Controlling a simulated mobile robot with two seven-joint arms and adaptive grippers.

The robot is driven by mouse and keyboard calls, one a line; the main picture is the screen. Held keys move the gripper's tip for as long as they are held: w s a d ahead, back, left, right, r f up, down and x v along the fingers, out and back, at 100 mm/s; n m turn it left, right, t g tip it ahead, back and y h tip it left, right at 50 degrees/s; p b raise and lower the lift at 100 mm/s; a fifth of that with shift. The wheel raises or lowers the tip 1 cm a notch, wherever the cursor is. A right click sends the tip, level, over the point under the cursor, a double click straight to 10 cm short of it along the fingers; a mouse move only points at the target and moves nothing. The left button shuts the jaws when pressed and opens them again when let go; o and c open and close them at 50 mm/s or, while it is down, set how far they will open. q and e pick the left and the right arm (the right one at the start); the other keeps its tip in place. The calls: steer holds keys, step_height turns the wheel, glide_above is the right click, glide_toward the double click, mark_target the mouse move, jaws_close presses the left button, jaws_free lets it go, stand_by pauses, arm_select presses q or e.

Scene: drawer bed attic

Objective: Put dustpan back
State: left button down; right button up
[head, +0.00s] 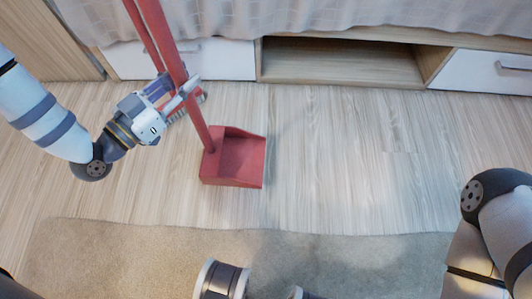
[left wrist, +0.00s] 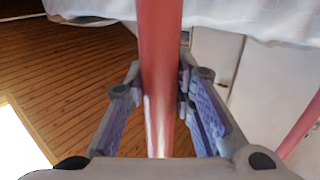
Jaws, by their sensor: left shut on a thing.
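The red dustpan (head: 240,160) is in the middle left of the head view, over the wood floor in front of the bed. I cannot tell whether its pan touches the floor. Its long red handle leans up and to the left. My left gripper (head: 188,90) is shut on this handle. In the left wrist view the handle (left wrist: 160,70) runs between the two fingers of my left gripper (left wrist: 160,95). My right gripper is not in view.
The bed base has white drawers (head: 225,60) and an open compartment (head: 340,62) at the back. A white bedspread (head: 300,15) hangs above it. A beige rug (head: 340,252) lies in front. The wood floor (head: 345,160) right of the dustpan is clear.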

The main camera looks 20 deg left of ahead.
arm_select(q)
steer(key=shift+w+a+f+n+y+b, duration=0.15)
steer(key=shift+w+f+b, duration=0.05)
steer(key=shift+f, duration=0.25)
steer(key=shift+w+a+f+n+y+b, duration=0.15)
steer(key=shift+w+f+b, duration=0.05)
steer(key=shift+f, duration=0.2)
steer(key=w+d+f+b, duration=0.6)
steer(key=w+f+b, duration=0.3)
steer(key=w+f, duration=0.3)
steer(key=shift+w+f, duration=0.25)
steer(key=shift+f, duration=0.05)
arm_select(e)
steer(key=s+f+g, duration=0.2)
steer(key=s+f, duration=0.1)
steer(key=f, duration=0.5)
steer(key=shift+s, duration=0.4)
arm_select(q)
steer(key=shift+f, duration=0.15)
steer(key=c, duration=1.4)
jaws_free()
steer(key=shift+f, duration=0.1)
steer(key=shift+o, duration=0.2)
